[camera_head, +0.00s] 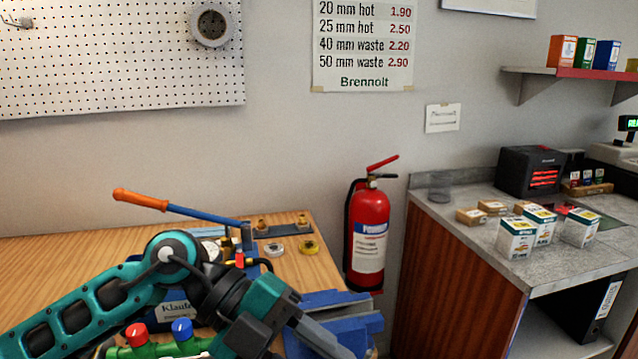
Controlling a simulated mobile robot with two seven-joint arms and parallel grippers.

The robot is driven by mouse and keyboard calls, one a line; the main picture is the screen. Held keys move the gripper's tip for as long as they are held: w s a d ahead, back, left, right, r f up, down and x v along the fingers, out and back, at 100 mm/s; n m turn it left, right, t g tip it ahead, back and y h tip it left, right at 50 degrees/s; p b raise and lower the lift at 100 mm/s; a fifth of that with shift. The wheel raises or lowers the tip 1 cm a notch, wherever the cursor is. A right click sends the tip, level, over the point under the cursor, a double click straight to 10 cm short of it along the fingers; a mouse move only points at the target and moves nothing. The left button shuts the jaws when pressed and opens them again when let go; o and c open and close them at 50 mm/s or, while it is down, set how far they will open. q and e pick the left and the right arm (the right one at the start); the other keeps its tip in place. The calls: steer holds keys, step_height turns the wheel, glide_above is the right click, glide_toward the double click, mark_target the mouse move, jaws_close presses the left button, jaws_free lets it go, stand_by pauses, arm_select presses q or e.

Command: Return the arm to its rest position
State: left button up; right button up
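My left arm (100,303) comes in from the left, low in the head view. It is bent at the elbow and reaches over the wooden workbench (40,259). My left gripper (322,340) points down and to the right, at the bench's front right. Its grey finger lies in front of a blue block-like item (340,302). I cannot tell whether the fingers are apart, and I see nothing held. My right arm and gripper are out of view.
A red extinguisher (368,230) hangs on the wall. A grey counter (480,236) with several boxes stands right.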

arm_select(q)
step_height(320, 180, up, 4)
steer(key=w+d+n+t+h, duration=0.25)
steer(key=n+t+h, duration=0.3)
steer(key=h, duration=0.45)
steer(key=w+a+f+n+t+y, duration=0.3)
steer(key=a+f+n+t+y, duration=0.15)
steer(key=n+t, duration=0.4)
steer(key=w+a+f+n+t+y, duration=0.35)
steer(key=f+n+t, duration=0.25)
steer(key=n+t, duration=0.3)
steer(key=s+a+f+n+g+y, duration=0.2)
steer(key=s+a+f+n+y, duration=0.1)
steer(key=f, duration=0.5)
steer(key=s+a+f+n+g+y, duration=0.2)
steer(key=s+a+f+g+y, duration=0.1)
steer(key=f, duration=0.5)
steer(key=s+a+f+n+g+y, duration=0.2)
steer(key=s+a+f+y, duration=0.3)
steer(key=f, duration=0.4)
steer(key=s+a+n, duration=0.1)
steer(key=s, duration=0.1)
steer(key=shift+s+n+g, duration=0.3)
steer(key=shift+s+g, duration=0.1)
steer(key=shift+r, duration=0.1)
